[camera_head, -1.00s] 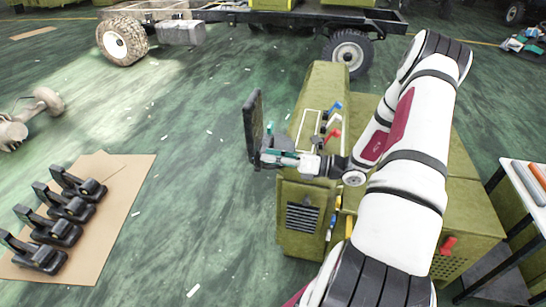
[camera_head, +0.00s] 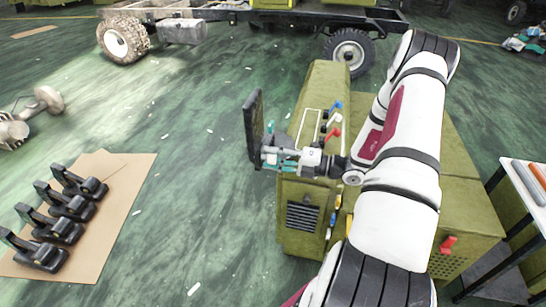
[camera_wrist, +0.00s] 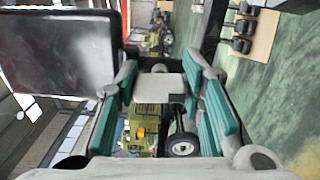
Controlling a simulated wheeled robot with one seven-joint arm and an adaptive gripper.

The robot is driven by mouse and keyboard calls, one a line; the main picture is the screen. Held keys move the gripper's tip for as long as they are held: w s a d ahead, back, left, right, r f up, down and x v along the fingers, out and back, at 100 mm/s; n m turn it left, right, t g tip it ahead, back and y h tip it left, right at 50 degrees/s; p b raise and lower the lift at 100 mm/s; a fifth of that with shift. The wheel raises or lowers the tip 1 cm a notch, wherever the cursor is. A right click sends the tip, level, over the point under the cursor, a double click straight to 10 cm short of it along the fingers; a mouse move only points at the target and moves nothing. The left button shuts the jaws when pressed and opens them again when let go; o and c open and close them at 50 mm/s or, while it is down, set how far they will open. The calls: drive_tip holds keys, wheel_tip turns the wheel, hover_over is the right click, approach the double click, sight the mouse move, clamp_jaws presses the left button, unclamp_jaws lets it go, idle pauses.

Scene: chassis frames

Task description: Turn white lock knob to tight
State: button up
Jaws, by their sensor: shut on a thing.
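The white lock knob (camera_wrist: 158,88) shows in the wrist view between the teal-padded fingers of my gripper (camera_wrist: 163,90). The fingers stand on both sides of it and are shut on it. In the head view my gripper (camera_head: 278,158) reaches left from my arm to the back of a dark upright screen panel (camera_head: 252,125), beside the green cabinet. The knob is too small and covered to make out there. In the wrist view the screen panel (camera_wrist: 55,55) fills the upper left. No tight marking is readable.
The green cabinet (camera_head: 320,90) lies under my gripper, with red and blue levers on top. A white side table (camera_head: 530,195) stands at the right. A brown mat (camera_head: 125,175) with several black parts lies on the floor at left. The floor between is open.

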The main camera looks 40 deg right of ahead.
drive_tip(key=shift+m, duration=0.6)
drive_tip(key=o, duration=1.2)
drive_tip(key=shift+c, duration=0.2)
drive_tip(key=v, duration=1.2)
